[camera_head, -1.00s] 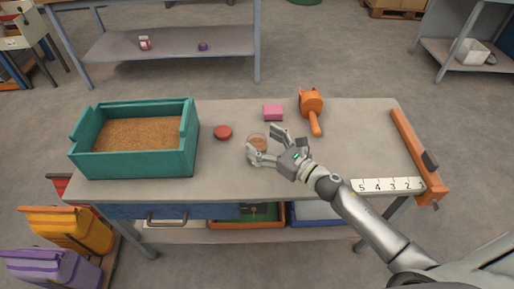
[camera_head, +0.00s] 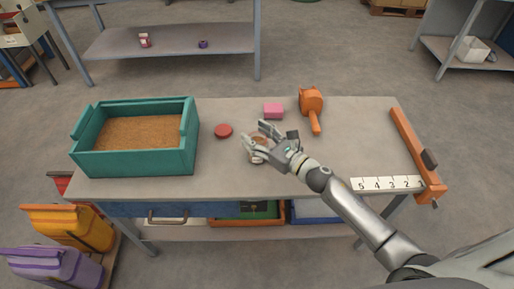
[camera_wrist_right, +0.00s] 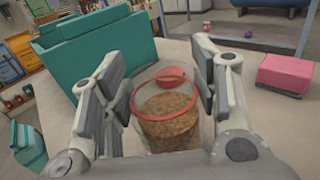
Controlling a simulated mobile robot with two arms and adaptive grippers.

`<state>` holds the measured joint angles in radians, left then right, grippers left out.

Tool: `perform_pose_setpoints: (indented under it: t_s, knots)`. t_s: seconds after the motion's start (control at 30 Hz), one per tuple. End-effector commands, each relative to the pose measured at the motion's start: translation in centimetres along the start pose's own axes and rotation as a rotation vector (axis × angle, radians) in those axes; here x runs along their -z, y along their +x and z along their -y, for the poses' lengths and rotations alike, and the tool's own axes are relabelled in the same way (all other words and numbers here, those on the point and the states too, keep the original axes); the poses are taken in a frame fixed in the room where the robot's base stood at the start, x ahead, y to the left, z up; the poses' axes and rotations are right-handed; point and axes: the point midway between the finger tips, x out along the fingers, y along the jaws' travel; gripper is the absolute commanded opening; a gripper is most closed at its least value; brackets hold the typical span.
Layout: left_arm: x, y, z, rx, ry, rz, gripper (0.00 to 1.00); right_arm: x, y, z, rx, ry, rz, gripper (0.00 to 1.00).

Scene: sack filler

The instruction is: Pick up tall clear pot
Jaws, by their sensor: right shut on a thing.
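The tall clear pot (camera_head: 259,141) stands upright near the middle of the bench, with brown grain-like stuff inside. In the right wrist view the pot (camera_wrist_right: 168,118) sits between the finger pads, its reddish rim facing up. My right gripper (camera_head: 258,142) is shut on the pot, with one finger on each side; its fingers (camera_wrist_right: 158,82) also frame the pot in the wrist view. The fingers hide part of its sides. I cannot tell whether its base is off the bench. My left gripper is not in view.
A teal bin (camera_head: 188,155) of brown grain stands at the left. A red disc (camera_head: 223,131), a pink block (camera_head: 273,111) and an orange tool (camera_head: 312,104) lie near the pot. An orange bar (camera_head: 415,150) and a numbered strip (camera_head: 387,184) lie at the right.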

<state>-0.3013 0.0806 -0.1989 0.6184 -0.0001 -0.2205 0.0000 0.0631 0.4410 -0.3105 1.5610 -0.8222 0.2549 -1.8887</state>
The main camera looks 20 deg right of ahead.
Motion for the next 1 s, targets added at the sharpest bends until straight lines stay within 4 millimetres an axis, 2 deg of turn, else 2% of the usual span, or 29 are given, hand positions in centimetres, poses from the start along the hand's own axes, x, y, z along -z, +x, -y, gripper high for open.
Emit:
perform_pose_setpoints:
  t_s: [0.37, 0.47, 0.6, 0.9, 1.0]
  knots:
    - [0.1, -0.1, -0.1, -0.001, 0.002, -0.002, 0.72, -0.5, 0.0, 0.1, 0.0, -0.001, 0.001, 0.17]
    - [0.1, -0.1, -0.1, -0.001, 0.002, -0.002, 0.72, -1.4, 0.0, 0.0, -0.002, -0.004, 0.002, 0.17]
    - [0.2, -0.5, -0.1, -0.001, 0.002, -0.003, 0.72, -3.7, -0.1, -0.1, -0.004, -0.008, 0.002, 0.17]
    - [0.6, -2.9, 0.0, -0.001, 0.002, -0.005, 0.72, -9.9, -2.8, -4.9, -0.006, -0.003, 0.0, 0.17]
    - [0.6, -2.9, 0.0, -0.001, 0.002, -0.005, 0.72, -10.5, -4.0, -7.0, -0.005, 0.001, 0.0, 0.17]
